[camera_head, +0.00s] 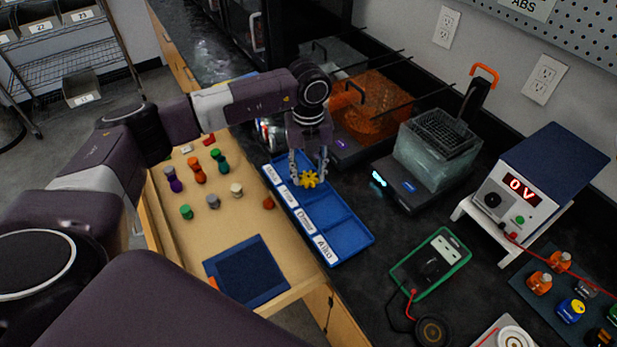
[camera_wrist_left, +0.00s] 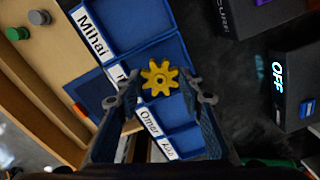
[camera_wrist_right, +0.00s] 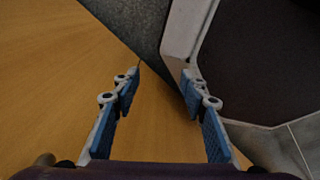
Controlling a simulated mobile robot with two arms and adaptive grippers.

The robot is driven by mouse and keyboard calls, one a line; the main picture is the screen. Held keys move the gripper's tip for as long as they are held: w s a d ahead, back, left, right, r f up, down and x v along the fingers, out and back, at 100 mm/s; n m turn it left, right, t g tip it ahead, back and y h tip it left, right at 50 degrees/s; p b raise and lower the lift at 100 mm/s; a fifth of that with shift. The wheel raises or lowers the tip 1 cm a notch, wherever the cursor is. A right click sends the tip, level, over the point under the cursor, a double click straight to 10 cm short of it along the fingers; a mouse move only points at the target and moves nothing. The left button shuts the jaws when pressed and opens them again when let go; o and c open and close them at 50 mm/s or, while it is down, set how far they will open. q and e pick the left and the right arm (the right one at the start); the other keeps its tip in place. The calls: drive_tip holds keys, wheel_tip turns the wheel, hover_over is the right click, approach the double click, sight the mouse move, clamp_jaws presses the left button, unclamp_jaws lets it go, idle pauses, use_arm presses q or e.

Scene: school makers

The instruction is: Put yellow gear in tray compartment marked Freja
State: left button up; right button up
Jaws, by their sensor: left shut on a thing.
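The yellow gear (camera_head: 310,180) is held between the fingertips of my left gripper (camera_head: 309,176), above the blue tray (camera_head: 352,233). In the left wrist view the gear (camera_wrist_left: 160,77) sits between the two fingers, over the middle of the tray's row of compartments. White name labels run along the tray's left edge: Mihai (camera_wrist_left: 91,33), one mostly hidden by a finger and unreadable, Omar (camera_wrist_left: 150,122), and a last one. I cannot tell how high the gear is above the tray floor. My right gripper (camera_wrist_right: 158,82) is open and empty over a wooden surface.
A wooden board (camera_head: 232,216) with several coloured pegs and a dark blue square (camera_head: 247,270) lies left of the tray. Right of it stand a scale with a clear container (camera_head: 433,153), a multimeter (camera_head: 431,264) and a power supply (camera_head: 518,196). An orange-filled container (camera_head: 372,113) stands behind.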

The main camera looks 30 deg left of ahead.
sight(309, 177)
use_arm(q)
wheel_tip(309, 177, down, 2)
drive_tip(key=shift+f, duration=0.3)
drive_tip(key=shift+f, duration=0.15)
drive_tip(key=o, duration=0.5)
drive_tip(key=shift+r, duration=0.4)
wheel_tip(309, 177, up, 12)
drive_tip(key=b, duration=0.2)
drive_tip(key=shift+f, duration=0.2)
